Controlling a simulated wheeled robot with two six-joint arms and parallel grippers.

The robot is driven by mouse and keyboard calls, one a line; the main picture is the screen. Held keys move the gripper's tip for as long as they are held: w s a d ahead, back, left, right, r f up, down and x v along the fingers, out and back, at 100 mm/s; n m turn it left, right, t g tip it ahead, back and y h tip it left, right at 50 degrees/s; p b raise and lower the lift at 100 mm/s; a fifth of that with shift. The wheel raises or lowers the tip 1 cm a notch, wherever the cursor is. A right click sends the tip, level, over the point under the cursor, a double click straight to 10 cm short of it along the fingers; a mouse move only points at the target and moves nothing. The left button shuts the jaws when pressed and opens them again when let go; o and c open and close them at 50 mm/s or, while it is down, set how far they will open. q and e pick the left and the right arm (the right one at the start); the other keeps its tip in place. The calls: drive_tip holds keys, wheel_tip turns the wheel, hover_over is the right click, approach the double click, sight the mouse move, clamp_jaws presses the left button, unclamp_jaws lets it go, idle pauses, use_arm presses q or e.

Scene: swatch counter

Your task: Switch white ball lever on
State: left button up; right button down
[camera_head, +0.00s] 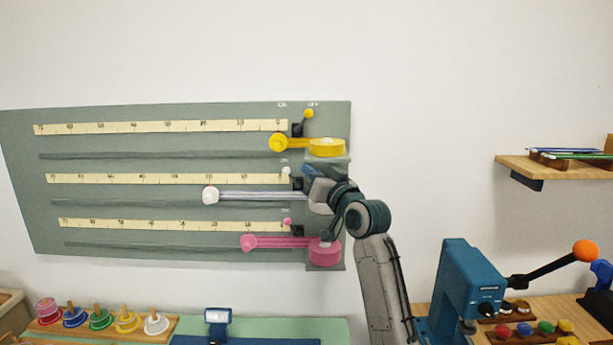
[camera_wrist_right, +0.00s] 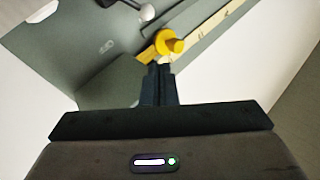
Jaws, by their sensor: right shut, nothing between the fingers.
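The white ball lever (camera_head: 286,170) is in the middle row of a grey wall board (camera_head: 120,215). Its small white ball leans left of a dark base, partly behind my right gripper (camera_head: 307,176). My right gripper is in front of the right end of that row. In the right wrist view my right gripper (camera_wrist_right: 160,70) is shut and empty, its tips close to a yellow knob (camera_wrist_right: 168,42) in the picture. A white ball (camera_wrist_right: 147,12) shows above it; I cannot tell which one. Whether my gripper touches anything is unclear. My left gripper is not in view.
A yellow ball lever (camera_head: 309,113) above leans right; a pink ball lever (camera_head: 288,221) below leans left. Larger white (camera_head: 210,195), yellow (camera_head: 278,143) and pink (camera_head: 248,242) knobs sit on rods nearby. A blue press (camera_head: 466,280) stands right of my arm.

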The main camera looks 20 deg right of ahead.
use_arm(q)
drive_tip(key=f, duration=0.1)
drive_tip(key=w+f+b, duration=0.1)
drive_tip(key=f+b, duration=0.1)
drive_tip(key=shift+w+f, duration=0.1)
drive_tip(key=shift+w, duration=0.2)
use_arm(e)
drive_tip(key=r+v, duration=0.1)
drive_tip(key=v, duration=0.5)
drive_tip(key=shift+r, duration=0.55)
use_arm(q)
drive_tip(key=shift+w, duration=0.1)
use_arm(e)
drive_tip(key=shift+s+d, duration=0.15)
drive_tip(key=shift+s, duration=0.05)
